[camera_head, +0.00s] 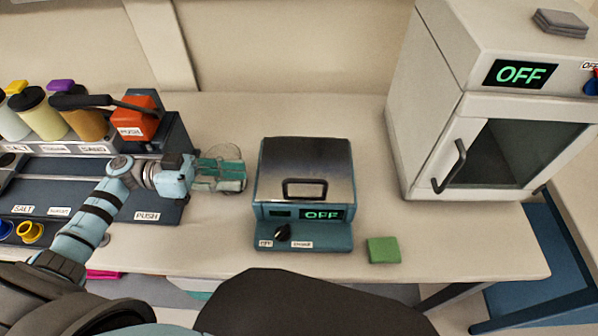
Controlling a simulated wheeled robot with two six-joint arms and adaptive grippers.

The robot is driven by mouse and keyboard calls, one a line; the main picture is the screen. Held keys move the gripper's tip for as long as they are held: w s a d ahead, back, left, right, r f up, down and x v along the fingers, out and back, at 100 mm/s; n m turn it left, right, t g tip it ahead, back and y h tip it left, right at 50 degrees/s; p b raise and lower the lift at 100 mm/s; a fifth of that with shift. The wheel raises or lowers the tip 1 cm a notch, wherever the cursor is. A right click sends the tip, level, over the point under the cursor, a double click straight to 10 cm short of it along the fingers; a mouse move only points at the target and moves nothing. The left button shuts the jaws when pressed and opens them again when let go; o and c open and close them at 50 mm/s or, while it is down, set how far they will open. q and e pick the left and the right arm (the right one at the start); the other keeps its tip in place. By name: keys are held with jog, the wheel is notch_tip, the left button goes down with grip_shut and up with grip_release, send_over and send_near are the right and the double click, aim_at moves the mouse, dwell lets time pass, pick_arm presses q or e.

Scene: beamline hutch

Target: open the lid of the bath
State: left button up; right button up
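The bath (302,190) is a teal box in the middle of the bench, with a dark metallic lid (320,160) that is down. A black loop handle (305,188) sits on the lid's front. Its display (322,214) reads OFF, with a black knob (283,233) below. My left gripper (238,176) is just left of the bath, apart from it, pointing right at about lid height in the picture. A clear round outline overlaps its teal fingers, and I cannot tell whether they are open or holding anything. My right gripper is out of view.
A white oven (430,140) with a handled glass door and OFF display stands at right. A green block (382,250) lies right of the bath's front. A rack of jars (45,115) and an orange PUSH unit (140,118) stand left. Bench behind the bath is clear.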

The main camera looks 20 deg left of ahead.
pick_arm(q)
jog(key=p, duration=0.1)
send_near(295, 181)
jog(key=d, duration=0.2)
jog(key=shift+d, duration=0.35)
jog(key=x, duration=0.4)
jog(key=w+x, duration=0.1)
jog(key=x, duration=0.1)
jog(key=shift+w+f+p, duration=0.1)
jog(key=shift+f+p, duration=0.2)
jog(key=shift+p, duration=0.05)
jog(key=shift+d+r, duration=0.1)
jog(key=shift+d, duration=0.6)
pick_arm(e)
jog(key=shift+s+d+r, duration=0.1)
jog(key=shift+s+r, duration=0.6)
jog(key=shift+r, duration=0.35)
pick_arm(q)
jog(key=shift+c, duration=0.3)
jog(key=shift+a, duration=0.1)
grip_shut()
